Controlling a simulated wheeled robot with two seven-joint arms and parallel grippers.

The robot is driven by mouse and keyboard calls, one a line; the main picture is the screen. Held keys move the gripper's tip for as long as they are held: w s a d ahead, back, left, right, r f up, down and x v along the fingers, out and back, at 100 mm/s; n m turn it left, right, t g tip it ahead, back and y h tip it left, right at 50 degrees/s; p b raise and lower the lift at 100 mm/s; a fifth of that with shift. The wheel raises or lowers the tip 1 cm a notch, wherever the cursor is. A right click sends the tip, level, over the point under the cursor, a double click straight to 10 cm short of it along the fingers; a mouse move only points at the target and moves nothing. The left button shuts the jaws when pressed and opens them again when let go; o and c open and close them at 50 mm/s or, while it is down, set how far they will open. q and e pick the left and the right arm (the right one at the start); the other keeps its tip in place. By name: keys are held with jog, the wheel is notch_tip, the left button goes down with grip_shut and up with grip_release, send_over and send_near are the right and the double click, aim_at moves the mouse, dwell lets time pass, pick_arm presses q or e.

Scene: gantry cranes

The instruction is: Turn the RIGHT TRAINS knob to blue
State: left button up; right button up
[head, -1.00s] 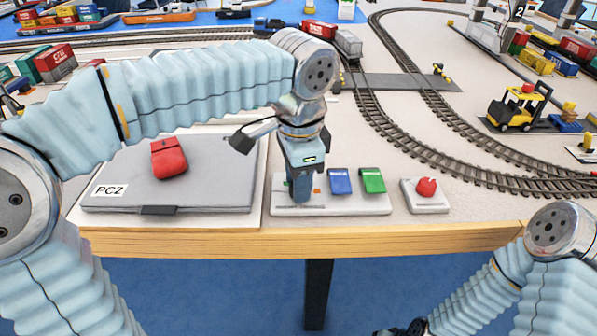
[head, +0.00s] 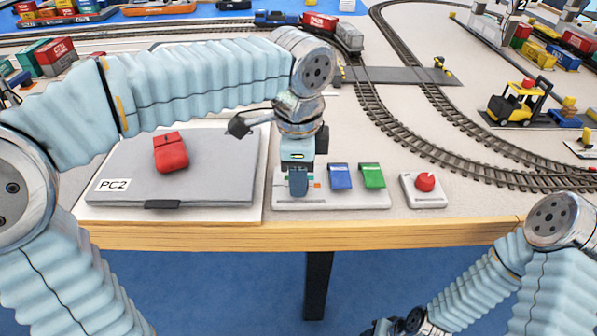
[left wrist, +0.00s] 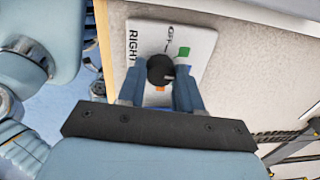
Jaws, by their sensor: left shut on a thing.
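The RIGHT panel (left wrist: 140,40) is a white plate with "RIGHT" and "OFF" lettering and green and orange patches. Its black round knob (left wrist: 160,68) sits between the fingers of my left gripper (left wrist: 160,80), which is shut on it. A pale mark on the knob points right and slightly down in the left wrist view. In the head view my left gripper (head: 298,186) reaches down onto the left part of the long white panel (head: 325,203), hiding the knob. My right gripper (head: 395,326) is low at the bottom edge, too unclear to tell its jaws.
A blue lever (head: 340,177) and a green lever (head: 372,175) stand right of my left gripper. A red button box (head: 425,190) is further right. A grey laptop (head: 215,175) marked PC2, with a red object (head: 171,152) on it, lies left. Model tracks (head: 430,140) run behind.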

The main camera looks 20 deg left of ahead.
pick_arm(q)
jog(key=o, duration=1)
jog(key=shift+o, duration=0.2)
notch_tip(320, 180, up, 14)
jog(key=shift+s, duration=0.35)
jog(key=shift+d+f, duration=0.1)
